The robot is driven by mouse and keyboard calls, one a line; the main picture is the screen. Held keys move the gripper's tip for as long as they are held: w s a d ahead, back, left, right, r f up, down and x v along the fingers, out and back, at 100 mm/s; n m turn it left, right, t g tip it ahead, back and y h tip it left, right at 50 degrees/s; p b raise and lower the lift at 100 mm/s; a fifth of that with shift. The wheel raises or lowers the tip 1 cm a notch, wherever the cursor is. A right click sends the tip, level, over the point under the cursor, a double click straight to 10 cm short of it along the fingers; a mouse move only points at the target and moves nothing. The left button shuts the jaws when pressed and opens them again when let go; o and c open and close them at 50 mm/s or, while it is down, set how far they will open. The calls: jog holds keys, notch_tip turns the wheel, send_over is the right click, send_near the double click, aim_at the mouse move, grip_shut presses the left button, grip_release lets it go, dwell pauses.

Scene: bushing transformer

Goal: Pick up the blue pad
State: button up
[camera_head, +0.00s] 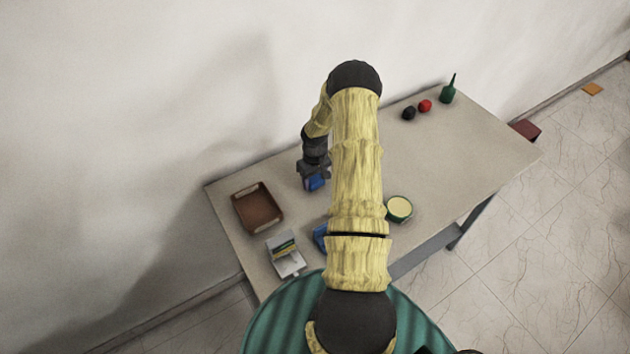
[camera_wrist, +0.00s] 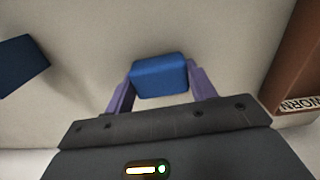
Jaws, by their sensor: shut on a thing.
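The blue pad (camera_wrist: 159,76) is a small blue block between the two purple fingers of my gripper (camera_wrist: 160,88) in the wrist view. My gripper is shut on it, with a finger against each side. In the head view the blue pad (camera_head: 316,183) shows below my gripper (camera_head: 314,178), over the table left of my arm. I cannot tell how far it is above the table top.
A brown tray (camera_head: 278,213) is on the table's left, with a white box (camera_head: 286,262) nearer me. A blue object (camera_head: 320,237) is partly hidden by my arm. A round tin (camera_head: 399,208) is to the right. Red (camera_head: 425,105) and black (camera_head: 408,113) balls and a green bottle (camera_head: 448,93) stand far right.

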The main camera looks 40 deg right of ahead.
aim_at(315, 179)
notch_tip(315, 179, up, 9)
jog(key=b, duration=0.3)
jog(key=shift+r, duration=0.2)
jog(key=o, duration=0.3)
jog(key=shift+c, duration=1.1)
